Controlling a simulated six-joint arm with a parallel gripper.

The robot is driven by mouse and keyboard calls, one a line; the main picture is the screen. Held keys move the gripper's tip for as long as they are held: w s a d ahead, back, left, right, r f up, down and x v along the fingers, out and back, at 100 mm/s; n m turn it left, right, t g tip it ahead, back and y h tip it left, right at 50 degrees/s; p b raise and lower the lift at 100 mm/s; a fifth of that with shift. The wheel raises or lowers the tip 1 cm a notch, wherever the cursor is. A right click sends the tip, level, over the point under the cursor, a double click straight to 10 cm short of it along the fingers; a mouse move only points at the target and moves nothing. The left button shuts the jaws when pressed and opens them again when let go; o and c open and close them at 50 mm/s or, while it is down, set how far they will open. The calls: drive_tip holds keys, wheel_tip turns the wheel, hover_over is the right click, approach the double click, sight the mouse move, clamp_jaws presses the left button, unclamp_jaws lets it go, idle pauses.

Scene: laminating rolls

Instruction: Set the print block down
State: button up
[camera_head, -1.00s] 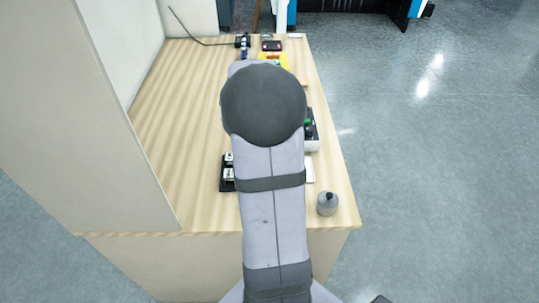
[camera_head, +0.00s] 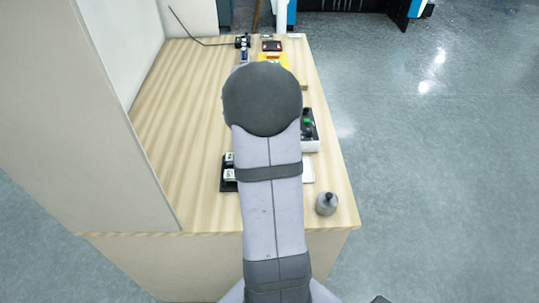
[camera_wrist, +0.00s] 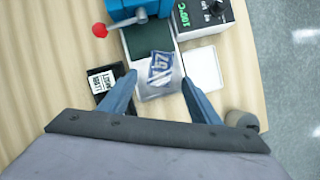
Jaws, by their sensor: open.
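My gripper (camera_wrist: 158,80) is open in the wrist view, its two blue fingers apart and pointing down at the bench. Between and just beyond the fingertips lies a pale piece with a blue printed patch (camera_wrist: 161,66); I cannot tell whether a finger touches it. A black tray (camera_wrist: 122,68) lies left of the left finger and bears white lettered print blocks (camera_wrist: 103,82), partly hidden by that finger. In the head view the white blocks (camera_head: 229,175) show in the tray, left of my arm. My arm hides the gripper there.
A blue press with a red knob (camera_wrist: 100,30) stands beyond the fingers, with a dark green pad (camera_wrist: 150,40) before it. A control box (camera_wrist: 200,18) and white pad (camera_wrist: 203,68) are at right.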

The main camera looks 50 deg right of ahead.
drive_tip(key=shift+p+x, duration=0.6)
drive_tip(key=shift+x, duration=1.95)
drive_tip(key=shift+d, duration=0.1)
drive_tip(key=shift+c, duration=0.6)
drive_tip(key=c, duration=1.1)
drive_tip(key=shift+r, duration=0.15)
wheel_tip(320, 180, up, 10)
drive_tip(key=b, duration=0.1)
